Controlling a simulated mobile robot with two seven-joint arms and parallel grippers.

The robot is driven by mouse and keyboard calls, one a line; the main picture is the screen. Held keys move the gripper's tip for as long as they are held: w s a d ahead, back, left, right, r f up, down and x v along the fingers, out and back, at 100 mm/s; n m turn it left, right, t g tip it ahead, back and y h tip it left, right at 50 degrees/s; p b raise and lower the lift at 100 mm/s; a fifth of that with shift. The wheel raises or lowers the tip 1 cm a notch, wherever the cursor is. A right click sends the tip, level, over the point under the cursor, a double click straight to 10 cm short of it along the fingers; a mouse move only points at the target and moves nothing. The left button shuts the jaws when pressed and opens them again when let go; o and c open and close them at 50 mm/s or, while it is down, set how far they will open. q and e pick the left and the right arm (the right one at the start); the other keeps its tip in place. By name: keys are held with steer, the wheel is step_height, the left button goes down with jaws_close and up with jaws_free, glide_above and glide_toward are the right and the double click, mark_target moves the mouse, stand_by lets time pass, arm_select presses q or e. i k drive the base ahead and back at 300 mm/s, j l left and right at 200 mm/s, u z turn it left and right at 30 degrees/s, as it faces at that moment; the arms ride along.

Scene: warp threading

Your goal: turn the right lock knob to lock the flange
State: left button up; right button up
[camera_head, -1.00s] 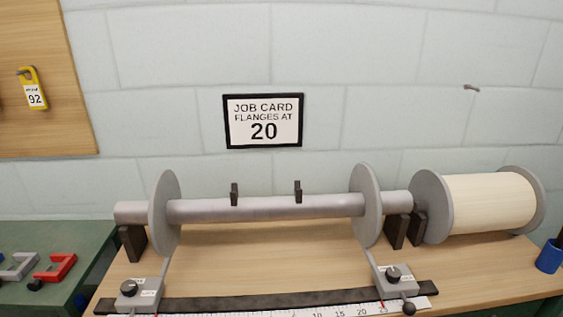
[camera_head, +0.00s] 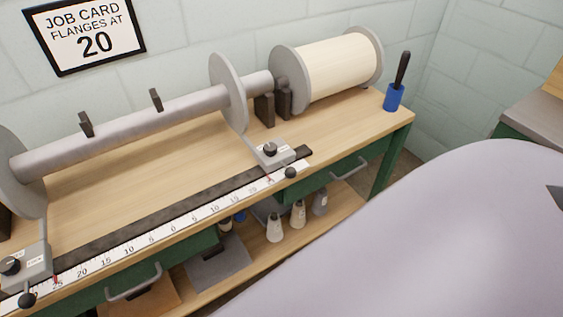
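A dark ball handle (camera_head: 291,173) is on the carriage's front. The left lock knob (camera_head: 10,266) is at the lower left edge, on the left carriage (camera_head: 30,264). Label text by the knobs is too small to read. Neither gripper is in view, and nothing touches the right knob.
A large pale shape, likely my arm, fills the lower right. The white scale (camera_head: 140,236) runs along the bench front. A cream spool (camera_head: 335,66) and blue cup (camera_head: 394,97) stand at the bench's right end. The job card (camera_head: 84,31) reads 20.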

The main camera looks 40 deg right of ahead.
mark_target(270, 149)
steer(key=z, duration=0.8)
